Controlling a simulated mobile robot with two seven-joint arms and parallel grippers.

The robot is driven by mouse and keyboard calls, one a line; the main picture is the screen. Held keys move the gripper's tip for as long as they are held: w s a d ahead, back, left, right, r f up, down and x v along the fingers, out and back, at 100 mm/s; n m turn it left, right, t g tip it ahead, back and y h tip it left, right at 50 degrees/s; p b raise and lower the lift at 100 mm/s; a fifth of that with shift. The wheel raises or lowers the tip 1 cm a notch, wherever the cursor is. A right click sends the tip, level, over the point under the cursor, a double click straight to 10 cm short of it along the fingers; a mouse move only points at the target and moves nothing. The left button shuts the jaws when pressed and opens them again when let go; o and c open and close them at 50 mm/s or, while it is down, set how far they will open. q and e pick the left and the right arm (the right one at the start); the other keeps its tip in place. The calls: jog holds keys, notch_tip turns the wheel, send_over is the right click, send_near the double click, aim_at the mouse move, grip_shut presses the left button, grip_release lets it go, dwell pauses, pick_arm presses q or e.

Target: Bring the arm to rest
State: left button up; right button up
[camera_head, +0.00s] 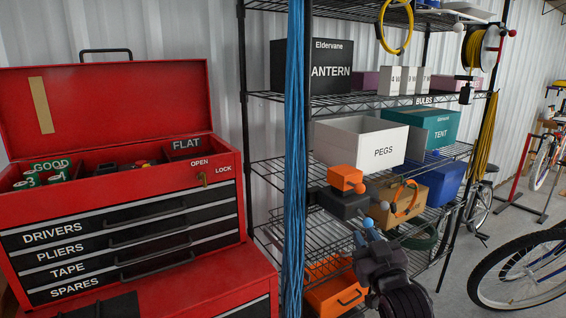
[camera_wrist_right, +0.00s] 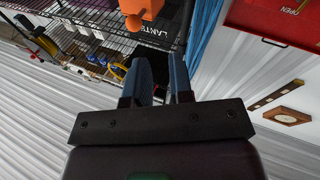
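My right gripper (camera_head: 363,230) is in front of the wire shelving in the head view, with its dark wrist below it. In the right wrist view its two blue fingers (camera_wrist_right: 162,75) stand apart with nothing between them, so it is open and empty. An orange and dark object (camera_head: 345,180) shows just above the gripper in the head view. An orange shape (camera_wrist_right: 140,10) lies beyond the fingertips in the wrist view, and I see no contact with it. My left gripper is not in view.
A red tool chest (camera_head: 120,196) with its lid raised stands at the left. The wire shelf (camera_head: 272,168) holds a white PEGS box (camera_head: 350,142), a teal TENT box (camera_head: 440,128) and other boxes. Blue cords (camera_head: 295,120) hang at its front. A bicycle wheel (camera_head: 475,275) stands at the right.

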jog(key=s+d+f+m+g+h, duration=0.1)
jog(key=s+d+f+g, duration=0.1)
jog(key=s+f, duration=0.8)
jog(key=s+d+f+m+g+h, duration=0.1)
jog(key=s+d+f+g, duration=0.2)
jog(key=s+f, duration=0.6)
jog(key=s+d+f+m+g+h, duration=0.1)
jog(key=s+d+f, duration=0.4)
jog(key=s+f, duration=0.5)
notch_tip(320, 180, down, 3)
jog(key=shift+s+r+g+h, duration=0.1)
jog(key=shift+s+g+h, duration=0.2)
jog(key=shift+g, duration=0.6)
